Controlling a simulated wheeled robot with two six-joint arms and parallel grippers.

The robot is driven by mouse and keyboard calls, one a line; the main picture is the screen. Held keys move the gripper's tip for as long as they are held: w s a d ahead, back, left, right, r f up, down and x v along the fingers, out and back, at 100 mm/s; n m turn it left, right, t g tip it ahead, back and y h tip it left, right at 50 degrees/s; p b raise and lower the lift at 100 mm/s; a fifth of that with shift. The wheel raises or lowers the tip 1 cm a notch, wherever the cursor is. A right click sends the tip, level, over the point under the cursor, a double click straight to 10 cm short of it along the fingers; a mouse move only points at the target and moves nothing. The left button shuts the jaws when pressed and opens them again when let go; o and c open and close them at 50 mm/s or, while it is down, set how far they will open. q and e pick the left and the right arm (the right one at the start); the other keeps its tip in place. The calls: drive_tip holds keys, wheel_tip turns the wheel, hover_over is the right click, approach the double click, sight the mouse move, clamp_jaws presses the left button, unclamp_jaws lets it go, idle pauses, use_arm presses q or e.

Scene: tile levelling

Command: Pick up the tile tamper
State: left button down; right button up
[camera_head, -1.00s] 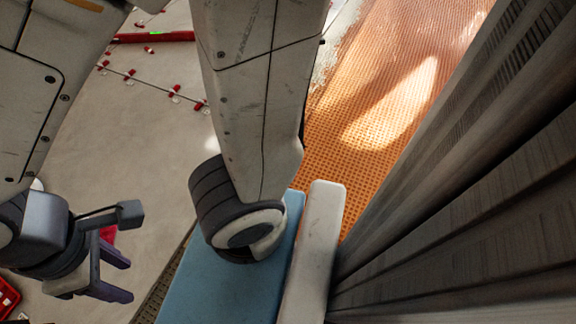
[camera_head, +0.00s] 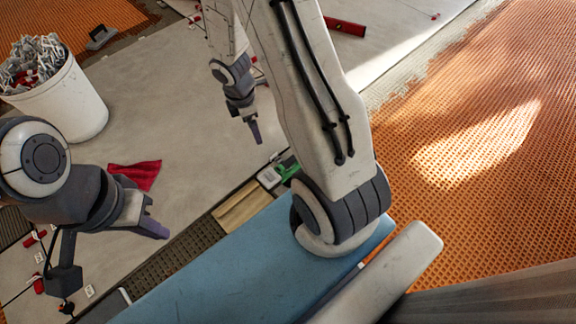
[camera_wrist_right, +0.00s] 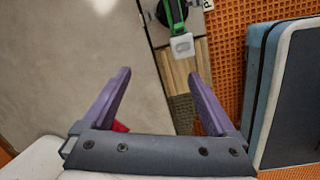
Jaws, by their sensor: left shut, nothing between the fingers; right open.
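A green and black tool with a pale end, which looks like the tile tamper (camera_head: 287,170), lies by the tile edge just beyond my blue base. In the right wrist view the tamper (camera_wrist_right: 176,14) is at the top, cut off by the frame, beyond the fingertips. My right gripper (camera_head: 256,133) hangs above the tiles, up and left of the tamper. In its wrist view the right gripper (camera_wrist_right: 160,88) is open, with nothing between its fingers. My left gripper (camera_head: 158,230) is shut and empty at the left, apart from the tamper.
A wooden piece (camera_head: 240,205) lies beside the tamper. A red cloth (camera_head: 138,175) lies on the pale tiles. A white bucket (camera_head: 65,105) of clips stands at the upper left, near a trowel (camera_head: 101,38). A red level (camera_head: 345,27) lies at the back. Orange matting (camera_head: 480,150) covers the right.

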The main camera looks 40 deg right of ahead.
drive_tip(key=n+b, duration=0.1)
drive_tip(key=n, duration=0.1)
approach(283, 173)
drive_tip(key=w+d+r, duration=0.3)
drive_tip(key=w+r, duration=0.1)
drive_tip(key=w, duration=0.1)
drive_tip(key=s+d+f, duration=0.1)
drive_tip(key=f, duration=0.1)
drive_tip(key=s+d+f+n+y+b, duration=0.1)
drive_tip(key=f, duration=0.2)
drive_tip(key=s+d+f+n, duration=0.1)
drive_tip(key=f, duration=0.1)
drive_tip(key=shift+d+f+y, duration=0.25)
drive_tip(key=shift+f+y, duration=0.05)
drive_tip(key=shift+f, duration=0.05)
wheel_tip(283, 173, down, 5)
drive_tip(key=b, duration=0.5)
drive_tip(key=shift+w, duration=0.1)
drive_tip(key=f+b, duration=0.4)
drive_tip(key=f, duration=0.1)
drive_tip(key=shift+w+d+f, duration=0.1)
drive_tip(key=shift+w+d, duration=0.1)
drive_tip(key=shift+d, duration=0.05)
clamp_jaws()
